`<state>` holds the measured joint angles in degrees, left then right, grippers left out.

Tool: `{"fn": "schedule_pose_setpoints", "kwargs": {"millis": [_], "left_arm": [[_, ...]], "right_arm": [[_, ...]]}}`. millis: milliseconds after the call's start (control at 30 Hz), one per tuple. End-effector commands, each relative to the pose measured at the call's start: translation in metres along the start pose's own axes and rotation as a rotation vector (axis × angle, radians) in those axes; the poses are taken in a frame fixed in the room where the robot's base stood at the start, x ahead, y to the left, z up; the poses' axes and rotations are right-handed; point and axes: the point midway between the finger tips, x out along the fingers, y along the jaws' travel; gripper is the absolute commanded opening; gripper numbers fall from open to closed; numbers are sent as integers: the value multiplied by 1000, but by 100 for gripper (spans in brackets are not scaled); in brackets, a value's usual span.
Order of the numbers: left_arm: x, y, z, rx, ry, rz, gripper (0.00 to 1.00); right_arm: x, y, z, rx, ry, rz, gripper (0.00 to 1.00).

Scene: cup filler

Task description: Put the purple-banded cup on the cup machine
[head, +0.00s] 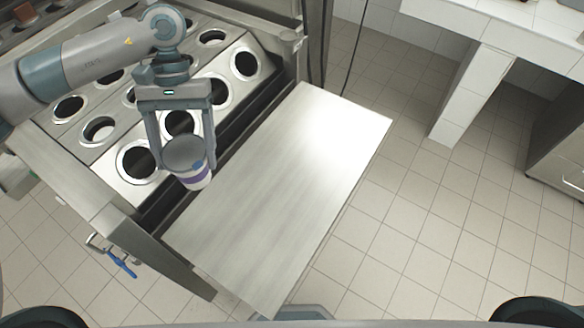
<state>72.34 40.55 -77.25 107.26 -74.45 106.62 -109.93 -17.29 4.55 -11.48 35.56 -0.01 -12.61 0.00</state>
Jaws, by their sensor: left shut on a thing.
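The purple-banded cup (197,181) is white with a purple band and has a grey round top or opening facing up toward the camera. My left gripper (184,158) is shut on it, with one finger on each side, and holds it tilted. The cup machine (107,183) is the metal unit on the left with rows of round dark holes. In the picture the cup overlaps the machine's front edge and the near side of the steel shelf; I cannot tell its exact height. My right gripper is not in view.
A bare steel shelf (290,170) extends along the machine's front and is clear. A blue-handled valve (122,264) sits at the machine's lower left. A white tiled counter (470,80) and a drawer cabinet (560,150) stand at right. The tiled floor between is free.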

Motion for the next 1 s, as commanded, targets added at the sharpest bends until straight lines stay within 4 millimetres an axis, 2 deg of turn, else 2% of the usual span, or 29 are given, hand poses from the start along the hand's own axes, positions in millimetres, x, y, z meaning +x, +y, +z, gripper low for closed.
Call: {"fn": "schedule_pose_setpoints", "kwargs": {"millis": [267, 467, 767, 1000], "left_arm": [[0, 0, 0, -2, 0, 2, 39], [8, 4, 0, -38, -1, 23, 39], [43, 25, 3, -237, -7, 138, 39], [76, 55, 14, -505, -6, 294, 39]], "right_arm": [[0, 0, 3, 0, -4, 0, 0], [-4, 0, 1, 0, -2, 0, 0], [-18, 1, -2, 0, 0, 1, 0], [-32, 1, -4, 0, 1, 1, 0]]}}
